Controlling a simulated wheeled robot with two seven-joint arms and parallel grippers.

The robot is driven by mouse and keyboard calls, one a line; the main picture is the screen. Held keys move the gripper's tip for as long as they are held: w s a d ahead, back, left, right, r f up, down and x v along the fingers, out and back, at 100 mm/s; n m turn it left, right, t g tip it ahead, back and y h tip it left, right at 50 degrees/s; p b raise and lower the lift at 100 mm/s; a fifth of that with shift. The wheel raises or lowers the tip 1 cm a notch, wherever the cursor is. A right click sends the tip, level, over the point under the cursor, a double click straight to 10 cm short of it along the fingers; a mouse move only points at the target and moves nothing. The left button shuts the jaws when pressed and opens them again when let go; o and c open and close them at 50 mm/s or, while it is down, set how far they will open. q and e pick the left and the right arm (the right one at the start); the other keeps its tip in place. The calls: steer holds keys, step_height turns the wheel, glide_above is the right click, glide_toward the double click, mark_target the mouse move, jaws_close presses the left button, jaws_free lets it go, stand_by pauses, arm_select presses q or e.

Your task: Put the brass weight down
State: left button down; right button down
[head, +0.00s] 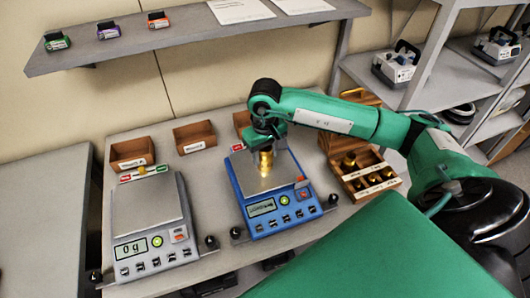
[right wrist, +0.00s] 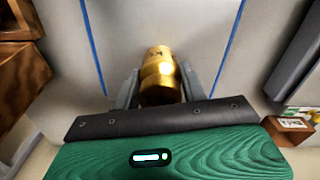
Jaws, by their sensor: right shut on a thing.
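The brass weight (head: 265,161) is upright over the metal pan of the blue scale (head: 251,196) in the head view. My right gripper (head: 265,143) reaches down from above and is shut on it. In the right wrist view the brass weight (right wrist: 159,78) sits between the two fingers of my right gripper (right wrist: 158,92), above the pale pan. I cannot tell whether its base touches the pan. The blue scale's display (head: 262,207) is too small to read. My left gripper does not show.
A grey scale (head: 146,205) reading 0 g stands to the left with an empty pan. Wooden bins (head: 131,152) line the back of the table. A wooden box of brass weights (head: 364,187) stands to the right. A shelf (head: 190,38) holds small coloured devices.

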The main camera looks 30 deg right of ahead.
steer(key=c, duration=0.8)
jaws_free()
step_height(320, 180, up, 12)
steer(key=b, duration=0.3)
steer(key=shift+r, duration=0.1)
